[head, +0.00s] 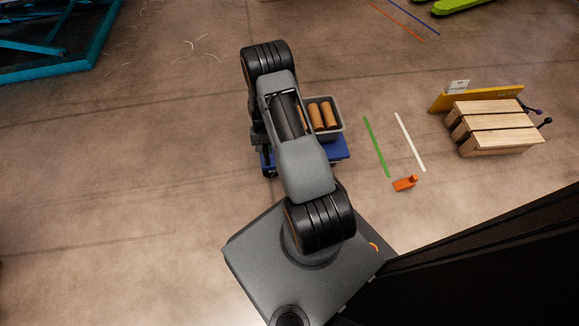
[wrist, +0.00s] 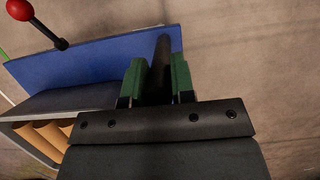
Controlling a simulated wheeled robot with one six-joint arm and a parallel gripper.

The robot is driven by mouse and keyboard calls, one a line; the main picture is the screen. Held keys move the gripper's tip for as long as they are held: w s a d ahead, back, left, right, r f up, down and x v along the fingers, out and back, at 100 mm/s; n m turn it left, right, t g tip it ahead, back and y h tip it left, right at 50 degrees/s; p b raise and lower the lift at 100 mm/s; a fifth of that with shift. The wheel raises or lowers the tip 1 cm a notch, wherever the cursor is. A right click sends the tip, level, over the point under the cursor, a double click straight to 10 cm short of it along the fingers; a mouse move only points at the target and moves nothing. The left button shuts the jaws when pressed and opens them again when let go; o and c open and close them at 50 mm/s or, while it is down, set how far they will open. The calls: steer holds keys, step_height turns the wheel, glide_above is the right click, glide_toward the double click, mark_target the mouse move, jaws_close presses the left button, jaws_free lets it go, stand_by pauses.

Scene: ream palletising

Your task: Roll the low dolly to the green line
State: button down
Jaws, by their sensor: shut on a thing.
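The low dolly has a blue deck (head: 338,150), which also shows in the wrist view (wrist: 95,58). It carries a grey bin (head: 341,118) holding several brown rolls. My arm hides much of the dolly in the head view. My gripper (wrist: 158,78) has its green fingers on either side of a dark bar (wrist: 163,50) at the dolly's edge and is shut on it. The green line (head: 376,147) lies on the floor to the right of the dolly, with a strip of bare floor between them.
A white line (head: 409,141) runs beyond the green one. An orange object (head: 405,183) sits near the lines' lower ends. A wooden-slatted stack (head: 495,128) with a yellow board (head: 480,97) stands farther right. A teal frame (head: 98,45) is at the top left. Floor left is clear.

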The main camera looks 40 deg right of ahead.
steer(key=s+d, duration=0.4)
steer(key=d, duration=0.3)
steer(key=shift+s+d, duration=0.15)
steer(key=shift+d, duration=0.35)
steer(key=s+d, duration=0.4)
steer(key=d, duration=0.4)
steer(key=shift+s, duration=0.4)
steer(key=shift+d, duration=0.3)
steer(key=shift+s+d+b, duration=0.2)
steer(key=shift+s+d, duration=0.2)
steer(key=shift+d, duration=0.25)
steer(key=shift+s+d+b, duration=0.15)
steer(key=shift+s+d, duration=0.2)
steer(key=shift+d, duration=0.25)
steer(key=c, duration=0.7)
jaws_free()
steer(key=shift+a, duration=0.1)
